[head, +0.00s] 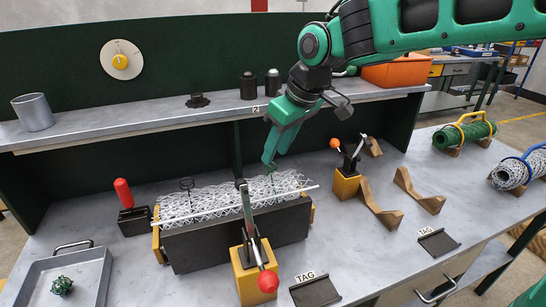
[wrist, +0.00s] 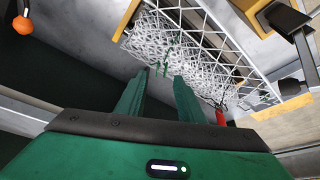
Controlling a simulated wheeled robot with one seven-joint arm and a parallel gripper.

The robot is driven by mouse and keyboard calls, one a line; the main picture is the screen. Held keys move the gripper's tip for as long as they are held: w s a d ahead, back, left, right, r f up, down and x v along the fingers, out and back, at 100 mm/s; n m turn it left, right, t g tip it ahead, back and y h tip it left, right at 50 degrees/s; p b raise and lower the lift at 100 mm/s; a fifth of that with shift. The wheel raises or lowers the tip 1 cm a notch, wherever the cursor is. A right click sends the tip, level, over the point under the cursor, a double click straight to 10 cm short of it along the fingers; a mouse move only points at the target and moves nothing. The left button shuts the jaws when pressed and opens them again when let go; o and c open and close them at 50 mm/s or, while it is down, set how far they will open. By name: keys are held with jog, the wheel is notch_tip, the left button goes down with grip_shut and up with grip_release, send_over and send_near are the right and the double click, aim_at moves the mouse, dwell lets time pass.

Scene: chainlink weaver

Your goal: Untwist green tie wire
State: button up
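A mesh roll of silvery chain link (head: 226,197) lies in a dark cradle (head: 205,246) on the bench. The green tie wire (head: 273,180) stands up from the mesh near its right end. In the wrist view the green tie wire (wrist: 168,52) shows as thin twisted strands just ahead of the fingertips. My gripper (head: 268,160) points down over that end of the mesh. In the wrist view my gripper (wrist: 161,76) is open, with a clear gap between its fingers, and nothing is visibly held. Whether a finger touches the wire cannot be told.
A dark tie (head: 187,184) stands at the mesh's left end. A red-handled clamp (head: 250,262) rises in front of the cradle; an orange-knobbed clamp (head: 347,178) stands behind right. A tray (head: 92,280) holds a green tangle (head: 62,286). The shelf (head: 150,119) runs behind. Wooden cradles (head: 378,207) stand right.

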jog(key=v, duration=0.6)
jog(key=shift+r, duration=0.4)
jog(key=shift+d, duration=0.2)
jog(key=s+d+f+m+h, duration=0.1)
jog(key=s+d+f+m, duration=0.25)
jog(key=d, duration=0.75)
jog(key=s+d+f+m+h, duration=0.2)
jog(key=s+d+f+m, duration=0.15)
jog(key=d, duration=0.65)
jog(key=s+d+f+m+g, duration=0.1)
jog(key=s+d+f+m, duration=0.3)
jog(key=s, duration=0.5)
jog(key=s+d+f+m+g, duration=0.2)
jog(key=s+d+f+m, duration=0.2)
jog(key=s+d, duration=0.5)
jog(key=shift+s+f+m, duration=0.25)
jog(key=shift+f+m, duration=0.05)
jog(key=shift+f, duration=0.35)
jog(key=shift+d, duration=0.1)
